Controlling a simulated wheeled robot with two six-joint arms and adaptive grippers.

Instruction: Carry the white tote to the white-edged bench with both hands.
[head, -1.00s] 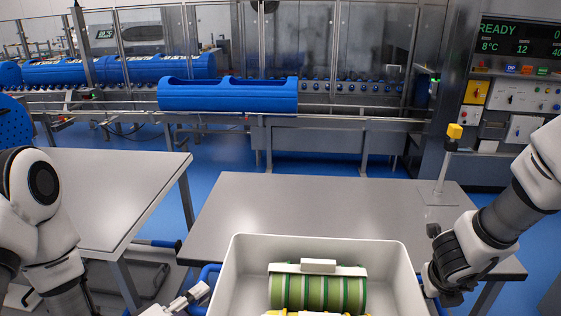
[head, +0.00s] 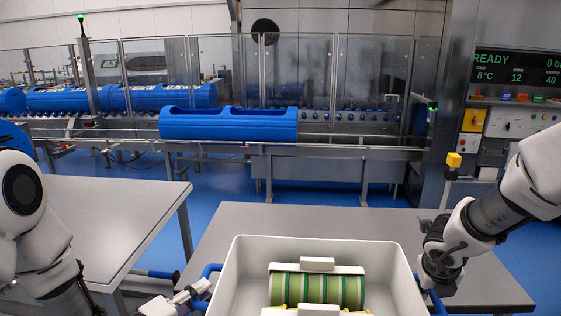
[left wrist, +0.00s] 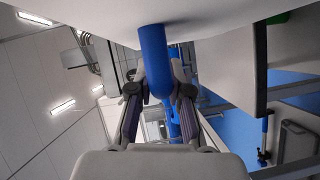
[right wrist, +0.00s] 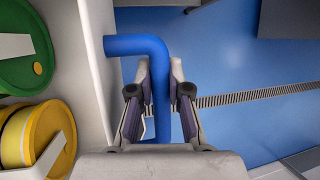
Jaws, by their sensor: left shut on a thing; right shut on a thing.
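The white tote (head: 234,272) is at the bottom centre of the head view, in front of the middle bench; its near part is cut off. It holds a green striped roll (head: 318,288) with a white piece on top, and something yellow. My left gripper (head: 194,293) is shut on the tote's blue handle at the left; the left wrist view shows the fingers around the bar (left wrist: 155,65). My right gripper (head: 434,283) is shut on the right blue handle, clear in the right wrist view (right wrist: 138,45). A pale-edged bench (head: 110,215) stands at the left.
A gap of blue floor parts the two benches. A conveyor with blue carriers (head: 228,124) and glass screens runs behind.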

